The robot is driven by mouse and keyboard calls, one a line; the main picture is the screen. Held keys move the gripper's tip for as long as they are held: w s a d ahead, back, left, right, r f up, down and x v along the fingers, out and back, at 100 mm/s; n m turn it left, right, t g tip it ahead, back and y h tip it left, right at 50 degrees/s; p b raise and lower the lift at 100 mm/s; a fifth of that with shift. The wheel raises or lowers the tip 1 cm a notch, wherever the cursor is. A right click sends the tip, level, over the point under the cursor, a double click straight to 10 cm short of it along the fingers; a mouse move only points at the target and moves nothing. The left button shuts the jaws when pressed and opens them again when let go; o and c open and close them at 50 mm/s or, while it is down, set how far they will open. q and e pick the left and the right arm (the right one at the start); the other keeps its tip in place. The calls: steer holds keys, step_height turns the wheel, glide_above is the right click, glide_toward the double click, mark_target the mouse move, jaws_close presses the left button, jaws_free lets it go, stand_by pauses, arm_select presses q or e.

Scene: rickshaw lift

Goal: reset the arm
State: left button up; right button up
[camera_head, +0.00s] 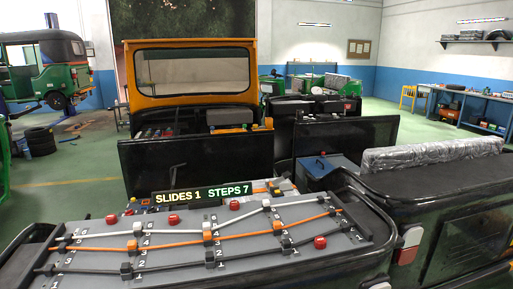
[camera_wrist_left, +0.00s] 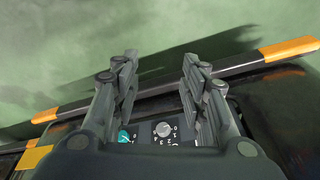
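My left gripper (camera_wrist_left: 158,70) shows in the left wrist view with its two fingers apart and nothing between the tips. Beyond and below the fingers is a dark panel with a grey dial (camera_wrist_left: 164,129) and a teal knob (camera_wrist_left: 125,136). A black bar with orange ends (camera_wrist_left: 290,50) runs behind the fingers; I cannot tell whether they touch it. No gripper shows in the head view, and my right gripper is in neither view.
A grey board (camera_head: 190,228) with white, orange and black rods, sliding blocks and red knobs fills the foreground. A sign (camera_head: 204,195) behind it reads "SLIDES 1 STEPS 7". Black rickshaw bodywork (camera_head: 440,190) stands right. A green rickshaw (camera_head: 45,70) stands far left. Green floor (camera_head: 85,160) is open at left.

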arm_select(q)
steer(key=s+a+f+g, duration=0.1)
steer(key=s+a+f, duration=0.2)
steer(key=s+f, duration=1.5)
step_height(320, 180, down, 3)
steer(key=shift+s+a+r+g, duration=0.1)
steer(key=shift+s+a+g, duration=0.05)
steer(key=shift+s+g, duration=0.2)
stand_by(1.8)
